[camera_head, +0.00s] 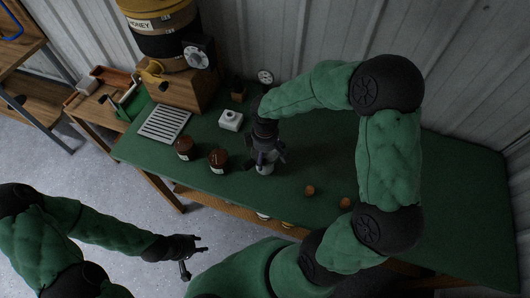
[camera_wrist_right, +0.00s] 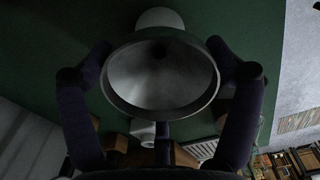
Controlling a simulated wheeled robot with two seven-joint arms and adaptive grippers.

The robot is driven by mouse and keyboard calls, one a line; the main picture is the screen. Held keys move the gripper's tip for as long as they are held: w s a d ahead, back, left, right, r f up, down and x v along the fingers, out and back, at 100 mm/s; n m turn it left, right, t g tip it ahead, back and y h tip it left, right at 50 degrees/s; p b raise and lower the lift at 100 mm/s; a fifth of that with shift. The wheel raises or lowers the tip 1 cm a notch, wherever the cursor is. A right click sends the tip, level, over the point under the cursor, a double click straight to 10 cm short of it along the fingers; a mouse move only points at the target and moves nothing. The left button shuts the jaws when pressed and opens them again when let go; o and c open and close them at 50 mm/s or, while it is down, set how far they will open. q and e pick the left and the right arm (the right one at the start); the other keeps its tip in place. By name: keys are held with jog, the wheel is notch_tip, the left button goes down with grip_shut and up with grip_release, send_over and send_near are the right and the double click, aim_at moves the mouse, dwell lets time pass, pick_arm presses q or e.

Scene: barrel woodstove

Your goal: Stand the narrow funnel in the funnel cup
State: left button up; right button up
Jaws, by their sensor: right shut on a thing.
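My right gripper (camera_head: 266,157) is shut on a grey metal funnel (camera_wrist_right: 160,82) above the green table. In the right wrist view the funnel's wide mouth faces the camera, with a finger on each side of its rim. A pale rounded thing (camera_wrist_right: 160,17) shows just behind the funnel; it seems to be the funnel cup, mostly hidden. A pale shape (camera_head: 265,169) also shows below the gripper in the head view; I cannot tell cup from funnel there. Whether the funnel's tip touches the cup is hidden. My left gripper (camera_head: 195,257) is open and empty, off the table's front edge.
Two brown jars (camera_head: 185,148) (camera_head: 219,160) stand left of the right gripper. A white block (camera_head: 231,120), a slotted rack (camera_head: 164,123) and a honey tank (camera_head: 165,38) on a wooden box are behind. Two small corks (camera_head: 310,190) (camera_head: 345,202) lie to the right.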

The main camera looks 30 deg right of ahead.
jog(key=o, duration=1.1)
jog(key=shift+o, duration=0.2)
jog(key=shift+r+p, duration=2.55)
jog(key=shift+r, duration=0.45)
notch_tip(320, 180, up, 12)
